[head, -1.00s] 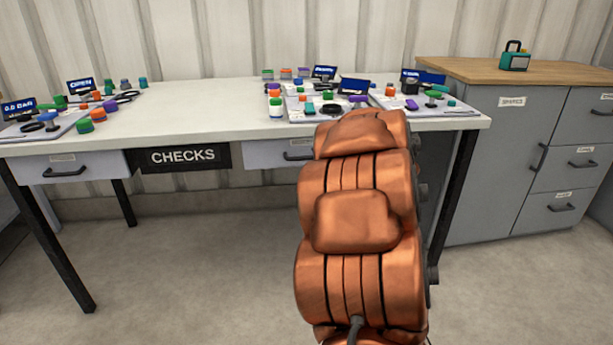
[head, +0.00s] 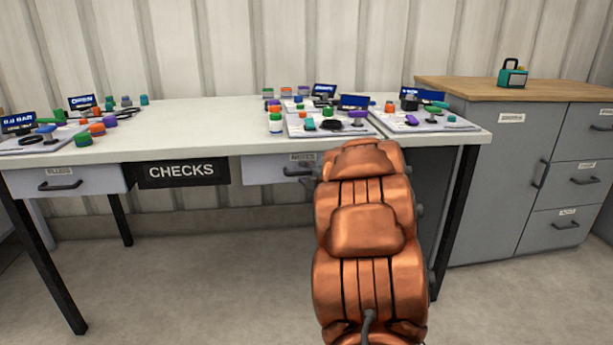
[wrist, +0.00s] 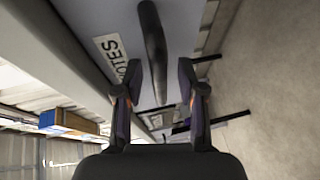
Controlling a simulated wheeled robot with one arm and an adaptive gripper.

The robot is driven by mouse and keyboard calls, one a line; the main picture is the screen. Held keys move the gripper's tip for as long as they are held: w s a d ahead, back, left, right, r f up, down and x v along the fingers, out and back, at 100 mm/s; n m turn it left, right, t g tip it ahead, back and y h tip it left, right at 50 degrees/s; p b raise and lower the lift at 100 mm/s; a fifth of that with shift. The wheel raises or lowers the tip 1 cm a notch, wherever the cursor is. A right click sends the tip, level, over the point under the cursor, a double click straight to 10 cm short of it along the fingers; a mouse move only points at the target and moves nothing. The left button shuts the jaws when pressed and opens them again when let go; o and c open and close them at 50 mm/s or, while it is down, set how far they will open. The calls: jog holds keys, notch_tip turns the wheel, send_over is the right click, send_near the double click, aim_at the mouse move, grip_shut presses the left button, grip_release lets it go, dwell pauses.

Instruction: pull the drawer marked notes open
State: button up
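The drawer marked NOTES (head: 264,170) is under the right part of the white table, partly hidden behind my arm in the head view. It looks shut. In the wrist view its grey front (wrist: 95,15) carries a white NOTES label (wrist: 111,55) and a dark bar handle (wrist: 153,50). My gripper (wrist: 160,80) is open, its two fingers on either side of the handle's near end in the picture. I cannot tell whether they touch it. In the head view my arm hides the gripper.
The white table (head: 200,113) holds several small boards with knobs and screens. A CHECKS sign (head: 182,171) hangs beside the drawer. Another drawer (head: 68,181) is at the left. A grey cabinet (head: 497,190) stands at the right. The floor in front is clear.

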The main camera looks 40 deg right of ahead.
jog(key=shift+c, duration=0.3)
grip_shut()
dwell(0.4)
